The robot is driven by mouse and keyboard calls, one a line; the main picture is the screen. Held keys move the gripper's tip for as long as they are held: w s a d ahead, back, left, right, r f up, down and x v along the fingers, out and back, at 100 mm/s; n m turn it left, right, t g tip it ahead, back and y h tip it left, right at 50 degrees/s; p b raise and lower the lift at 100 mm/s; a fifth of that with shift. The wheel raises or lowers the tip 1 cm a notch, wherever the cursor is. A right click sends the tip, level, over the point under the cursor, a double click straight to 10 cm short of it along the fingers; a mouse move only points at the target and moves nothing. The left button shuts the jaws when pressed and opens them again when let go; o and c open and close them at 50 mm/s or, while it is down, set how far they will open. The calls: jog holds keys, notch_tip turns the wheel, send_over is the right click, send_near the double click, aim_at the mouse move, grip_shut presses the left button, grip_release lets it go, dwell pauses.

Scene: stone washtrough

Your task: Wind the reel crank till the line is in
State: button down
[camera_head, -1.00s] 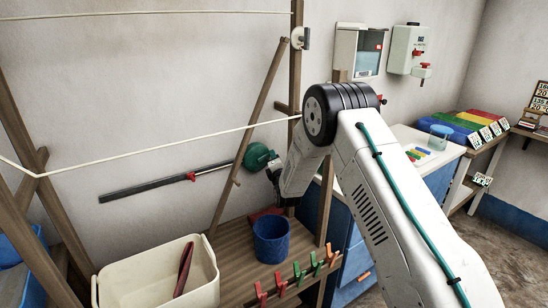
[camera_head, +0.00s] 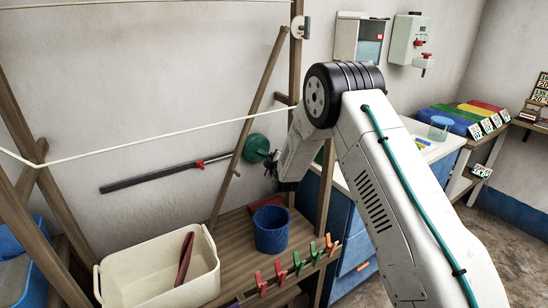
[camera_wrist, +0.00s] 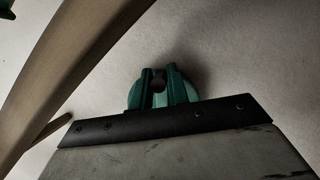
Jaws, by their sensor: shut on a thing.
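The reel is a green disc (camera_head: 257,147) on the wall at the right end of a dark rail (camera_head: 150,179) with a red marker (camera_head: 200,164). My gripper (camera_head: 272,165) is at the lower right of the disc, its tips partly hidden behind my wrist. In the wrist view the green disc (camera_wrist: 134,92) shows behind my fingers (camera_wrist: 159,88). They are shut on a small dark crank knob (camera_wrist: 158,76). A pale line (camera_head: 130,147) runs from the left edge to a wooden post.
A slanted wooden pole (camera_head: 248,110) stands just left of the reel. Below are a cream bin (camera_head: 120,272), a blue bucket (camera_head: 271,229) and several coloured pegs (camera_head: 298,263). Cabinets stand to the right, partly behind my arm.

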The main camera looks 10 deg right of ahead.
jog(key=s+a+m+g+y, duration=0.35)
jog(key=a+m+y, duration=0.5)
jog(key=m, duration=0.65)
jog(key=w+d+r+m+t+y, duration=0.1)
jog(key=r+m+t, duration=0.3)
jog(key=m, duration=0.8)
jog(key=w+d+r+m+t+y, duration=0.1)
jog(key=d+r+m+t, duration=0.2)
jog(key=m, duration=0.8)
jog(key=shift+r+m+t, duration=0.35)
jog(key=shift+r+m, duration=0.05)
jog(key=shift+r, duration=0.3)
